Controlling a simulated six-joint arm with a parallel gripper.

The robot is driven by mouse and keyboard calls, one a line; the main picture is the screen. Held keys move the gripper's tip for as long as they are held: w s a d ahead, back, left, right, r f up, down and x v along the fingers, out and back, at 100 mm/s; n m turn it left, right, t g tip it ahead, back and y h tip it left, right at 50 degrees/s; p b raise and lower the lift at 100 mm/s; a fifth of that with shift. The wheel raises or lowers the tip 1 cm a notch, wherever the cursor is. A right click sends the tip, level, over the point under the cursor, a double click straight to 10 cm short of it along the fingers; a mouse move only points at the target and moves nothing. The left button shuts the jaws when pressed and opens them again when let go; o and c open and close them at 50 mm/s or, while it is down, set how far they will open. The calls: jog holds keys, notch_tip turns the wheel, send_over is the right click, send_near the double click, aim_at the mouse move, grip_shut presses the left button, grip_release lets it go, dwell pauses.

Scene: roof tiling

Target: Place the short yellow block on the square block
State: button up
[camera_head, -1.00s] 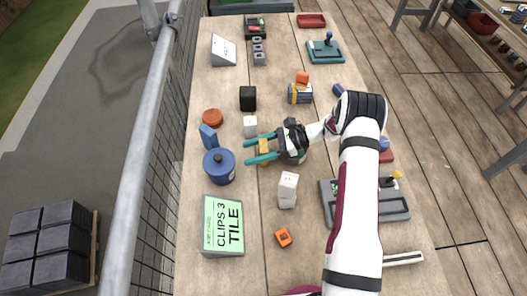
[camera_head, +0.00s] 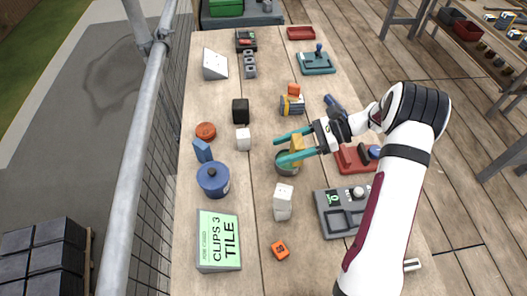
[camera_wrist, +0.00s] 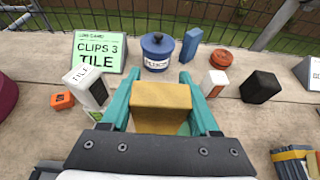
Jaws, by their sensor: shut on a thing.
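My gripper (camera_head: 281,148) has teal fingers shut on a yellow block (camera_head: 297,146), held above the table's middle. The block also shows between the fingers in the wrist view (camera_wrist: 160,106). A small white cube (camera_head: 243,138) stands left of my gripper; the wrist view shows an orange side on it (camera_wrist: 215,84). A black cube-like block (camera_head: 240,110) stands just behind it (camera_wrist: 260,87). I cannot tell for certain which is the square block.
A blue lidded pot (camera_head: 213,179), blue block (camera_head: 202,151) and orange disc (camera_head: 206,131) stand at the left. A white box (camera_head: 283,202), green-labelled sign (camera_head: 218,240) and orange piece (camera_head: 280,250) are nearer. A strapped stack (camera_head: 292,104) stands behind my gripper.

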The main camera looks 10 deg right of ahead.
jog(key=shift+d+r, duration=0.25)
jog(key=shift+d, duration=0.15)
jog(key=w+r+m+t+h, duration=0.3)
jog(key=w+m+t, duration=0.1)
jog(key=w, duration=0.4)
jog(key=w+a+r+m+t+h, duration=0.1)
jog(key=w+r+m+t+h, duration=0.1)
jog(key=w+m+t, duration=0.45)
jog(key=w+r+m+t+h, duration=0.2)
jog(key=w+r+m+h, duration=0.1)
jog(key=w, duration=0.6)
jog(key=w+a+f, duration=0.1)
jog(key=a+f, duration=0.1)
jog(key=a, duration=0.1)
jog(key=w+a+f, duration=0.2)
jog(key=a, duration=0.2)
jog(key=w+a+f, duration=0.1)
jog(key=a+f, duration=0.1)
jog(key=a, duration=0.1)
jog(key=shift+w+a+f, duration=0.25)
jog(key=shift+a+f, duration=0.1)
jog(key=shift+f, duration=0.05)
notch_tip(320, 180, down, 4)
jog(key=shift+a+f, duration=0.1)
jog(key=shift+a, duration=0.05)
jog(key=shift+f, duration=0.15)
jog(key=o, duration=1.4)
jog(key=shift+c, duration=0.2)
